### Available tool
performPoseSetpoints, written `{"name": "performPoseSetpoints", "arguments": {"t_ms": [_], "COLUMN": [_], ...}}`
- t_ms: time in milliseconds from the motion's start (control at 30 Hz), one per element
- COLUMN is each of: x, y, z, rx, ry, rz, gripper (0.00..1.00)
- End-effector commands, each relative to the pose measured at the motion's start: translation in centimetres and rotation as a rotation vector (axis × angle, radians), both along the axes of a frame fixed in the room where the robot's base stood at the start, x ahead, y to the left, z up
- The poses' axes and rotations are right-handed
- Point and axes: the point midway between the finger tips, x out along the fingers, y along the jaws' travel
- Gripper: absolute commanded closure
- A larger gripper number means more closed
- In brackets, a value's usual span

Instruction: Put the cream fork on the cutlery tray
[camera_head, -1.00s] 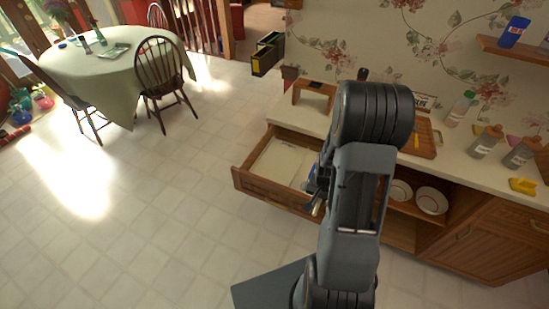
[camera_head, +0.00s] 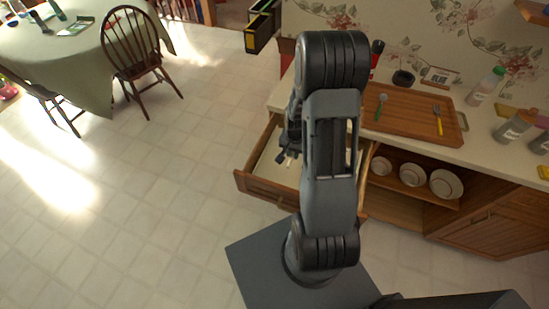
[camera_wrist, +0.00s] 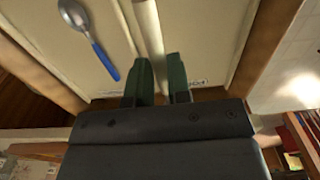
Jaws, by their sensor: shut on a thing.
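My gripper (camera_wrist: 163,85) is shut on a cream bar-like piece (camera_wrist: 148,30), which looks like the cream fork's handle; its tines are not seen. In the head view my gripper (camera_head: 290,157) hangs over the open drawer (camera_head: 268,190), with a small pale tip showing at the fingers. A wooden tray (camera_head: 395,122), which looks like the cutlery tray, lies on the counter right of my arm. A green-handled spoon (camera_head: 381,104) and a yellow-handled fork (camera_head: 438,121) lie on it, with bare wood between them.
A blue-handled spoon (camera_wrist: 92,35) lies in the drawer, left of my fingers. Bottles (camera_head: 487,86) stand right of the tray, a dark bowl (camera_head: 403,77) behind it. Bowls (camera_head: 412,175) sit on the shelf below. The floor left of the drawer is clear.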

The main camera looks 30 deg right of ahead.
Motion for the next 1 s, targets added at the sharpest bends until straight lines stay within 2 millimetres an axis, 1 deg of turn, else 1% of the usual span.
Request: {"name": "performPoseSetpoints", "arguments": {"t_ms": [33, 133, 200, 333, 500, 667, 733, 800, 900, 1000], "x": [1.2, 3.3, 4.1, 5.4, 6.4, 6.6, 6.9, 7.3, 7.2, 7.2], "y": [0.8, 2.0, 2.4, 3.2, 3.8, 4.0, 4.1, 4.4, 4.3, 4.3], "z": [-1.1, -2.2, -3.9, -5.5, -6.4, -6.7, -7.2, -7.9, -9.5, -10.6], "rx": [-0.001, 0.0, 0.001, 0.0, 0.0, 0.0, 0.0, 0.0, 0.001, 0.0], "ry": [-0.001, 0.0, 0.001, 0.0, 0.0, 0.0, 0.0, 0.0, 0.002, 0.001], "rz": [0.006, 0.004, 0.002, 0.002, 0.003, 0.003, 0.003, 0.003, 0.002, 0.002], "gripper": [1.0, 1.0, 1.0, 1.0, 1.0, 1.0, 1.0, 1.0, 1.0, 1.0]}}
